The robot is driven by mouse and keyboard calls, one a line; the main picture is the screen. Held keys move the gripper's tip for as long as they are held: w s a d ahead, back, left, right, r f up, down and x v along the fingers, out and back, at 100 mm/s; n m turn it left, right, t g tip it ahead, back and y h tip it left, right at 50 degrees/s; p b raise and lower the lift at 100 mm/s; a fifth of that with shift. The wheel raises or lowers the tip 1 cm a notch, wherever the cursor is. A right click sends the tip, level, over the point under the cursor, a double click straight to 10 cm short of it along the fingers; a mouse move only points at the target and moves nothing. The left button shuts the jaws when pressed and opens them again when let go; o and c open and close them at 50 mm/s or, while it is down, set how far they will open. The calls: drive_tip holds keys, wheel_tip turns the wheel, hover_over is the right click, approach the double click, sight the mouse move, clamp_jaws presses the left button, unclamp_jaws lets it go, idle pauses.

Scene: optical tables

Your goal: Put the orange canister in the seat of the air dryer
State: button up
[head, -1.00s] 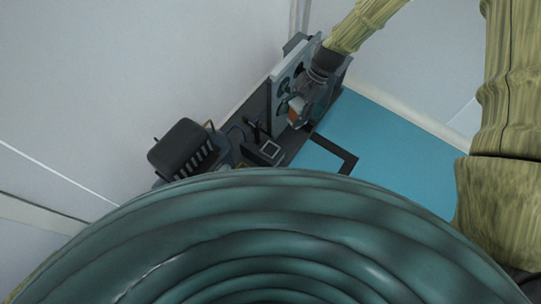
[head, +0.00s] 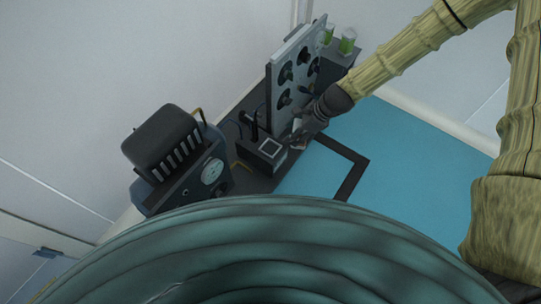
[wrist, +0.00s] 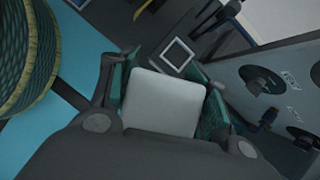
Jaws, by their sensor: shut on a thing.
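My gripper (head: 298,145) is shut on a block with a pale grey square top (wrist: 165,101), which fills the space between the fingers in the wrist view. I take it for the orange canister; its sides are mostly hidden by the fingers, and its orange colour hardly shows now. A low dark block with a pale square outline on top (head: 270,148) looks like the air dryer's seat; it also shows just beyond the fingertips in the wrist view (wrist: 178,53). The gripper is close beside it, on its right in the head view. The held thing is apart from that square.
An upright panel with several black knobs (head: 278,75) stands close beside my gripper. A finned black device with a dial (head: 185,165) stands left of the seat. Green jars (head: 347,42) are at the far end. The blue surface with a black outline (head: 420,150) is clear.

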drive_tip(key=d+f+m+t+h+b, duration=0.1)
drive_tip(key=d+f+m+b, duration=0.15)
drive_tip(key=f+b, duration=0.3)
drive_tip(key=d+f+m+t+b, duration=0.1)
drive_tip(key=f+m+t+b, duration=0.2)
drive_tip(key=f, duration=0.4)
drive_tip(key=shift+g, duration=0.7)
drive_tip(key=shift+w+a+f+b, duration=0.85)
drive_tip(key=shift+w+a+b, duration=0.7)
drive_tip(key=shift+a, duration=0.65)
drive_tip(key=shift+w+a+f+b, duration=0.8)
drive_tip(key=shift+w+a+b, duration=0.7)
drive_tip(key=shift+a, duration=0.65)
drive_tip(key=shift+w+a+f+b, duration=0.85)
drive_tip(key=shift+w+a+b, duration=0.7)
drive_tip(key=shift+a, duration=0.65)
drive_tip(key=shift+s, duration=0.2)
drive_tip(key=o, duration=1.2)
